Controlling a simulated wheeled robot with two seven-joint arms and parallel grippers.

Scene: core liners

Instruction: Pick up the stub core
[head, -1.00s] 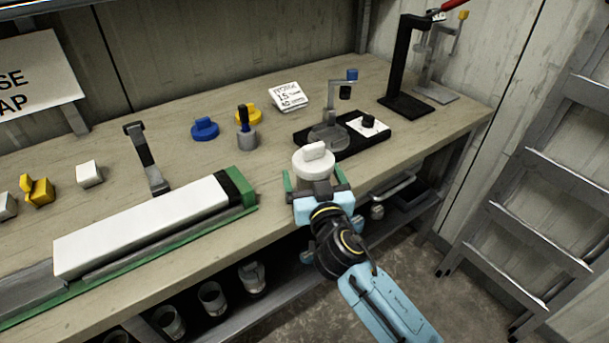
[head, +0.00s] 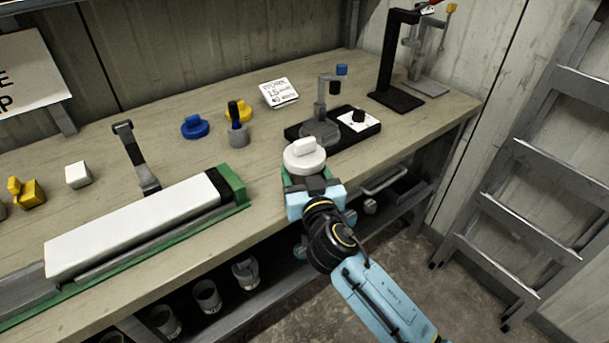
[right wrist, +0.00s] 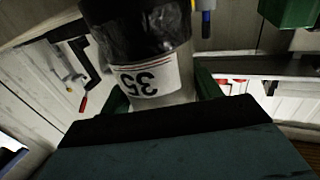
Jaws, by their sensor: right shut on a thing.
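The stub core shows in the head view as a short piece with a round white cap (head: 304,155) and a raised bar on top. It stands upright at the bench's front edge. In the right wrist view the stub core (right wrist: 145,75) is a pale tube with a dark end and a white label reading 35, upside down in the picture. My right gripper (head: 310,182) is shut on its side, with green fingers on both sides of it. The cap hides most of the body in the head view, and I cannot tell whether its base touches the bench. My left gripper is not in view.
A long white core liner (head: 140,228) lies in a green-edged cradle left of the gripper. A black stand with a grey disc (head: 320,132) is just behind the cap. Blue and yellow caps (head: 238,110) sit farther back. A ladder (head: 530,180) stands at right.

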